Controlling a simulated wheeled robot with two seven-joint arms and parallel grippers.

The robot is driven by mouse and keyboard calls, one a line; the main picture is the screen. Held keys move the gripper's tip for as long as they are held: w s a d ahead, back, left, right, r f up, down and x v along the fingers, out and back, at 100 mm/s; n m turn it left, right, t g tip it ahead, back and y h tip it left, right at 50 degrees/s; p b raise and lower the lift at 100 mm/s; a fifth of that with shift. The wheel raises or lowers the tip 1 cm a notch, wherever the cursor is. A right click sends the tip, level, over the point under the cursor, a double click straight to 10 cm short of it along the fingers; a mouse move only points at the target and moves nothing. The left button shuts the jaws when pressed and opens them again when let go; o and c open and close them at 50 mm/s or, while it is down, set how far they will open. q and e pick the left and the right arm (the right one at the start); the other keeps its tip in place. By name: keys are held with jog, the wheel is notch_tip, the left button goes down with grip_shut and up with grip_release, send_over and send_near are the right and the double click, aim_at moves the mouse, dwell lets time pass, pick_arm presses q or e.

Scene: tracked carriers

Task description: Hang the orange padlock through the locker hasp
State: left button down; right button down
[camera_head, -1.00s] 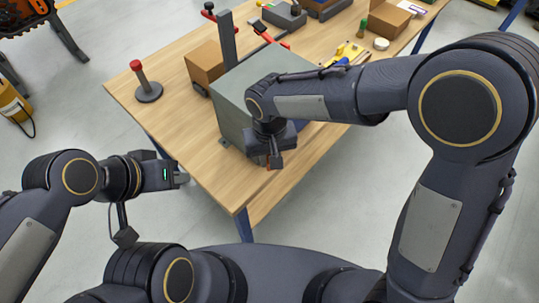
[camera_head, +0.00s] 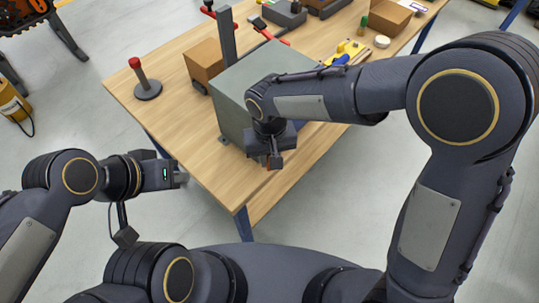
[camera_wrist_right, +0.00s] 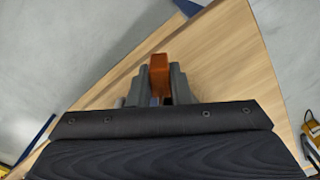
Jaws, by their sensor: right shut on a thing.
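The orange padlock (camera_wrist_right: 159,68) is between the fingers of my right gripper (camera_wrist_right: 160,84) in the right wrist view, and the gripper is shut on it. In the head view, my right gripper (camera_head: 270,158) is low in front of the grey-green locker (camera_head: 233,118), close to the table's front edge. Only a small trace of orange shows there. My right arm covers part of the locker, and I cannot make out the hasp. My left gripper (camera_head: 181,177) is off the table's left front side, away from the locker, and its finger opening is too small to tell.
The wooden table (camera_head: 180,125) carries a red-topped post (camera_head: 148,88) on a round base at left. A cardboard box (camera_head: 204,61) and a dark upright post (camera_head: 228,38) stand beside the locker. Tools and another box (camera_head: 388,17) lie further back. The left front tabletop is clear.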

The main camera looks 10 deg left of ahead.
jog(key=shift+f, duration=0.1)
jog(key=c, duration=1.3)
grip_release()
jog(key=shift+o, duration=0.2)
notch_tip(320, 180, up, 8)
jog(key=shift+f, duration=0.2)
jog(key=shift+r, duration=0.15)
